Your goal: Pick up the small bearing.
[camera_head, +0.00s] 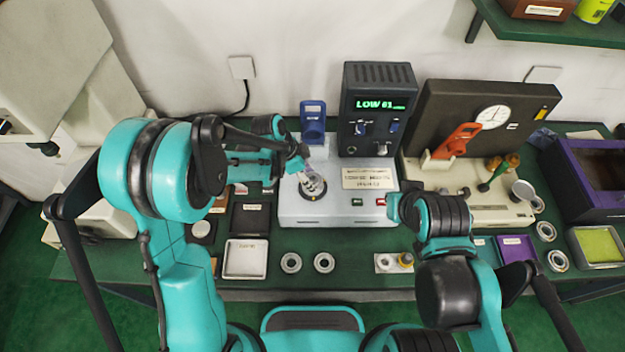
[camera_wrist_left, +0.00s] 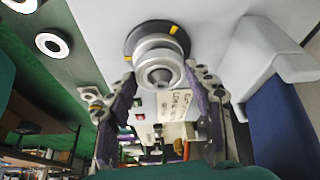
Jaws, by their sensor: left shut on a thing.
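A silver bearing (camera_wrist_left: 160,72) shows between the fingers of my left gripper in the left wrist view. In the head view my left gripper (camera_head: 311,181) is low over the pale test machine (camera_head: 350,209), shut on that bearing. Behind the bearing is the machine's round black seat (camera_wrist_left: 131,43) with yellow marks, which also shows in the head view (camera_head: 312,197). I cannot tell whether the bearing touches the seat. The right arm is at the right of the machine; its fingers do not show.
Two loose bearing rings, a left one (camera_head: 291,262) and a right one (camera_head: 324,262), lie at the front. A white tray (camera_head: 245,259) is left of them. A display box (camera_head: 378,110) reads "LOW 61". More rings (camera_head: 545,231) lie at the right, near a purple bin (camera_head: 590,170).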

